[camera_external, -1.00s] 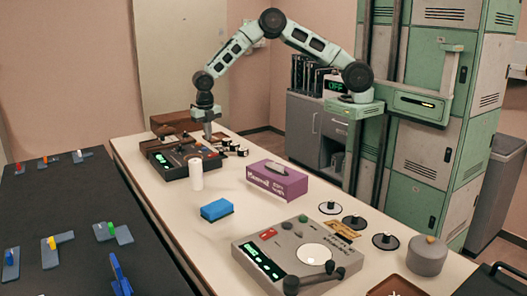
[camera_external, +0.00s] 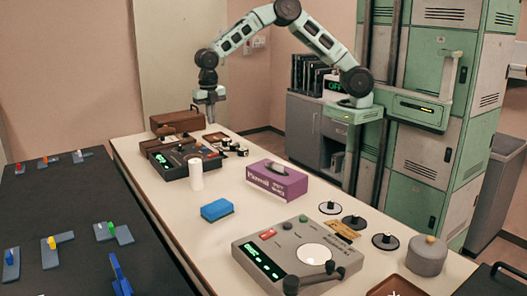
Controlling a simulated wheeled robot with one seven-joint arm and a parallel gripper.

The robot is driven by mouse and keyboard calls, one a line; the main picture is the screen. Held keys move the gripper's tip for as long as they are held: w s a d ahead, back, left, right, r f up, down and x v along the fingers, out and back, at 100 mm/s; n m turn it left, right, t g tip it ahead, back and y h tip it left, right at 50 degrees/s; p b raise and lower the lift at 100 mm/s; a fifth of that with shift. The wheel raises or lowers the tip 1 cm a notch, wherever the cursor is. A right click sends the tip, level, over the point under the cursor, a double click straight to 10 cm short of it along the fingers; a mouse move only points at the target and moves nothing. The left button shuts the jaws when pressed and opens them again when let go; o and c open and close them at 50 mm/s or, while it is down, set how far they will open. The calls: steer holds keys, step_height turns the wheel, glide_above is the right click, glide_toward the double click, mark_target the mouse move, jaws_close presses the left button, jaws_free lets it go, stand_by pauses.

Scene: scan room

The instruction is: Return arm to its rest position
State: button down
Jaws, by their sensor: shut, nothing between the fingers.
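My gripper (camera_external: 211,117) hangs from my arm, pointing down above the far end of the white table (camera_external: 227,246). It is shut and holds nothing. It stands a little above and to the right of the dark device with the green display (camera_external: 178,162), apart from it. My arm arches up and over from its mount at the green column.
A white cylinder (camera_external: 196,174), a purple box (camera_external: 277,180), a blue sponge (camera_external: 217,210) and a grey device (camera_external: 275,255) stand on the table. Several small dark and white pieces lie near the dark device. A black table (camera_external: 90,190) is at left.

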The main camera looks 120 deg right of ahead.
steer(key=s+a+r+m, duration=0.1)
steer(key=s+a+r, duration=0.1)
steer(key=a, duration=0.8)
steer(key=s+a+r+m, duration=0.1)
steer(key=a+r, duration=0.1)
steer(key=a, duration=0.7)
steer(key=s+a+r+m, duration=0.2)
steer(key=s+a+m, duration=0.1)
steer(key=s+a, duration=1)
steer(key=s+a+m, duration=0.2)
steer(key=s+a, duration=0.2)
steer(key=s, duration=0.5)
steer(key=s+a+m, duration=0.2)
steer(key=s+a, duration=0.2)
steer(key=s, duration=0.6)
steer(key=shift+s+f+m+y, duration=0.25)
steer(key=shift+m+y, duration=0.05)
steer(key=shift+a, duration=0.1)
